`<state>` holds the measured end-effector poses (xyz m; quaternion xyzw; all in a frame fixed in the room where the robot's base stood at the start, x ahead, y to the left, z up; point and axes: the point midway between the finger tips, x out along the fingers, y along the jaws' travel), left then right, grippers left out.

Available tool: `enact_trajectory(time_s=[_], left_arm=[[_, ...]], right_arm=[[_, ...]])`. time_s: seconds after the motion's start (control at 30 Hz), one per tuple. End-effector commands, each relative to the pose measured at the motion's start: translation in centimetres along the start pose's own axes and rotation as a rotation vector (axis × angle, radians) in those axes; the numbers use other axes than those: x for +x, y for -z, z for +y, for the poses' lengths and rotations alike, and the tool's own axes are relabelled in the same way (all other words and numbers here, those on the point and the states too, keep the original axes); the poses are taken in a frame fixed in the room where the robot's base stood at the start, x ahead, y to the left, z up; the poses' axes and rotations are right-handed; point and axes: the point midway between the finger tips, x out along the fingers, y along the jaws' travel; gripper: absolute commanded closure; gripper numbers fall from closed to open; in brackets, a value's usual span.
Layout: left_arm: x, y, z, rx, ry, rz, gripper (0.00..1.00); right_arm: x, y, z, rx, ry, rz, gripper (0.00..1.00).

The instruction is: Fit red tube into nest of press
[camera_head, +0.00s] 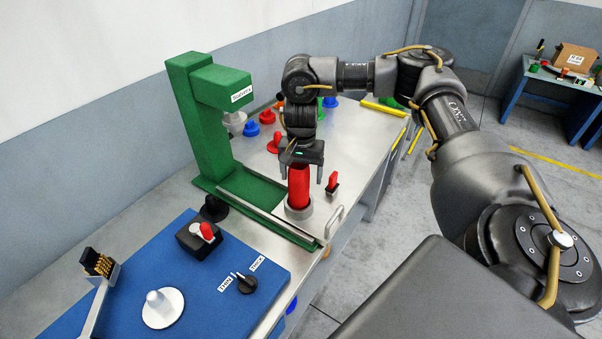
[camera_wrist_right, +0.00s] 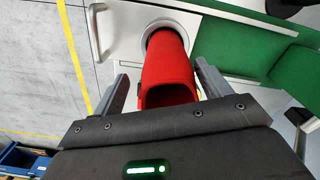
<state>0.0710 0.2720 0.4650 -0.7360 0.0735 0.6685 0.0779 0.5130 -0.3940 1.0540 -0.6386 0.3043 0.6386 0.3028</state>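The red tube (camera_head: 299,187) stands upright in the round grey nest (camera_head: 299,212) on the slide of the green press (camera_head: 203,130). In the right wrist view the red tube (camera_wrist_right: 167,72) has its lower end inside the nest's ring (camera_wrist_right: 160,26); its open upper end faces the camera. My right gripper (camera_head: 309,182) is right above the tube, pointing down. In the wrist view its fingers (camera_wrist_right: 163,88) are spread on both sides of the tube, with gaps, not clamping it. How deep the tube sits is hard to tell. My left gripper is not in view.
The slide has a handle (camera_head: 334,222) at its front. A red-handled switch (camera_head: 332,184) stands right of the nest. A blue panel (camera_head: 215,275) with a knob and a white peg is in front. Blue and red bobbins (camera_head: 267,117) stand behind my right arm.

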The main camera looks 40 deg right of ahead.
Motion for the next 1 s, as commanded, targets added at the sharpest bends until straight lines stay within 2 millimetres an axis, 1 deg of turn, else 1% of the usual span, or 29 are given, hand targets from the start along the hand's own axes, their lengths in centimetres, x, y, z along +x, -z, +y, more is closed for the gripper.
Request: enact_trajectory(time_s=[0.2,0.33,0.47,0.7,0.8,0.9,1.0], left_arm=[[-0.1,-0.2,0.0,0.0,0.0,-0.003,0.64],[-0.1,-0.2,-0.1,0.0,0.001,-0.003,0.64],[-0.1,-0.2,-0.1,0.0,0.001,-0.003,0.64],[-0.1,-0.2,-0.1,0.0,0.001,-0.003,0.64],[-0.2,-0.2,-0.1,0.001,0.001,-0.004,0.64],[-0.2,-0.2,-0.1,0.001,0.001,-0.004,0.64],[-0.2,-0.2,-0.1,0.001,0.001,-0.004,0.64]], right_arm=[[-0.3,0.0,-0.1,-0.001,0.003,0.001,0.23],[-1.4,0.0,-0.2,-0.003,0.006,0.003,0.23],[-3.6,0.1,-0.2,-0.003,0.007,0.005,0.23],[-8.4,0.0,-0.2,-0.003,0.007,0.005,0.23],[-10.0,0.0,-0.1,-0.002,0.005,0.003,0.23],[-11.2,0.0,-0.1,-0.002,0.005,0.002,0.23],[-11.9,0.0,-0.1,-0.002,0.005,0.002,0.23]])
